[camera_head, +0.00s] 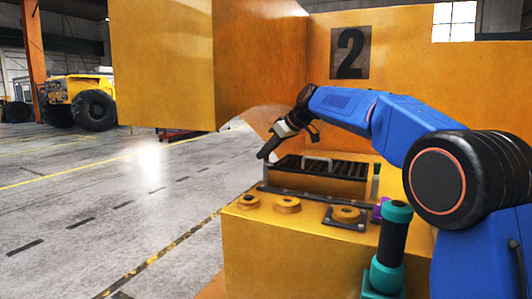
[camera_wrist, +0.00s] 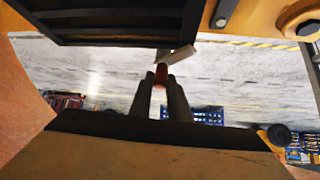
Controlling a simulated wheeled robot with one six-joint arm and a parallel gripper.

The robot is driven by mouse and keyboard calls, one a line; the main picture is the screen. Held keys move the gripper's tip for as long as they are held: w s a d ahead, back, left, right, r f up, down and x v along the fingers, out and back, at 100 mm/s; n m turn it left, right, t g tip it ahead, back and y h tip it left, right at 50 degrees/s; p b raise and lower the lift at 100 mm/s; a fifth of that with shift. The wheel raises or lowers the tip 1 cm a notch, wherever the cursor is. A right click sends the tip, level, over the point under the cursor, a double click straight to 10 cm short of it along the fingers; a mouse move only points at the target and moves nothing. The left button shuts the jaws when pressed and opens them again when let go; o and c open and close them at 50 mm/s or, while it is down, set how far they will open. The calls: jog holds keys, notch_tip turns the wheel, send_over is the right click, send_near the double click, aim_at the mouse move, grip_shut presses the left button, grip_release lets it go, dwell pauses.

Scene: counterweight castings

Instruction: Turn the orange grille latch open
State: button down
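My gripper (camera_head: 266,152) is at the far left end of the grille housing in the head view, with its dark fingers pointing down and left. In the wrist view my gripper (camera_wrist: 161,78) has its two grey fingers close together, with the small orange-red latch (camera_wrist: 161,74) between their tips. Whether the fingers press on it cannot be told. A pale flat tab (camera_wrist: 180,54) sticks out beside the latch, just under the edge of the dark grille (camera_wrist: 115,22). In the head view the black-slatted grille (camera_head: 322,167) shows with a pale handle, and the latch is hidden.
A yellow ledge (camera_head: 262,222) carries several round orange bosses in front of the grille. A teal and black post (camera_head: 392,240) stands at the right. A large orange block (camera_head: 210,65) hangs at upper left, and a panel marked 2 (camera_head: 350,53) stands behind. Open floor lies left.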

jog(key=shift+m+t, duration=0.3)
jog(key=shift+m, duration=0.1)
jog(key=m+t+h, duration=0.1)
jog(key=m, duration=0.2)
jog(key=shift+t+h, duration=0.4)
jog(key=shift+m+t+h, duration=0.6)
jog(key=shift+m+h, duration=0.4)
jog(key=shift+m, duration=0.9)
jog(key=c, duration=1.7)
grip_release()
jog(key=shift+o, duration=0.2)
jog(key=v, duration=1.7)
jog(key=shift+s+a, duration=0.25)
jog(key=shift+s, duration=0.1)
